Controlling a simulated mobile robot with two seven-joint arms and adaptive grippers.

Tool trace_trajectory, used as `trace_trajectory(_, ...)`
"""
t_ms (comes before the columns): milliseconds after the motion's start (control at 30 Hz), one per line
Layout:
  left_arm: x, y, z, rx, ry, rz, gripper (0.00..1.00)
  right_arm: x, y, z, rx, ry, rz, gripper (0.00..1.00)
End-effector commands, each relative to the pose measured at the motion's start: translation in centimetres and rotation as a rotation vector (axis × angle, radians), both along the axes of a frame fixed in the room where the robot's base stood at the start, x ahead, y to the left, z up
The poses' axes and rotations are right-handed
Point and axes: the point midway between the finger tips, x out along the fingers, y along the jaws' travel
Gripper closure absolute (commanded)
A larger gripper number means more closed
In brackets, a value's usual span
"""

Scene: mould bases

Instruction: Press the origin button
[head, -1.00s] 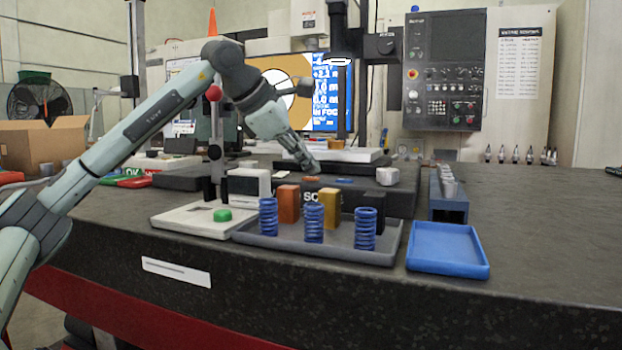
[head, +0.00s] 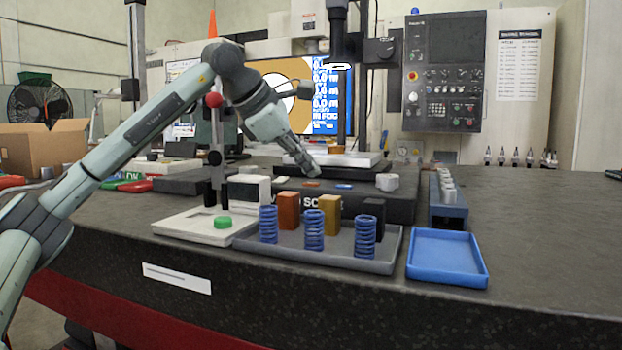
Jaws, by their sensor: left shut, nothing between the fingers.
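A dark scope base (head: 400,205) stands behind the grey tray and has a small orange button (head: 311,184) and a small blue button (head: 344,186) on top. I cannot read which one is the origin button. My left gripper (head: 312,173) reaches in from the upper left, pointing down and right. It is shut and empty, with its tips just behind and above the orange button. I cannot tell whether they touch anything. The scope's screen (head: 331,95) shows rows of zeros beside a bright round picture. My right gripper is out of view.
A grey tray (head: 330,258) in front holds blue springs and orange, yellow and black blocks. A blue tray (head: 447,285) lies to its right. A green button (head: 222,222) sits on a white base at left.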

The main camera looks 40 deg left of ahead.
Motion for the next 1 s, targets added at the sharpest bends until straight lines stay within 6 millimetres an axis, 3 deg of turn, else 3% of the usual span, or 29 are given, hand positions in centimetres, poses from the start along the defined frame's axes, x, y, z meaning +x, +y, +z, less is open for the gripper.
trace_trajectory(433, 0.0, 0.0, 0.7, 0.0, -0.001, 0.0, 1.0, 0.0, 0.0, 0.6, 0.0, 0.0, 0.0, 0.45)
trace_trajectory(1000, 0.0, 0.0, 5.5, 0.0, -0.001, 0.0, 1.0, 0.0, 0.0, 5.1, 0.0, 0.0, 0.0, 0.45)
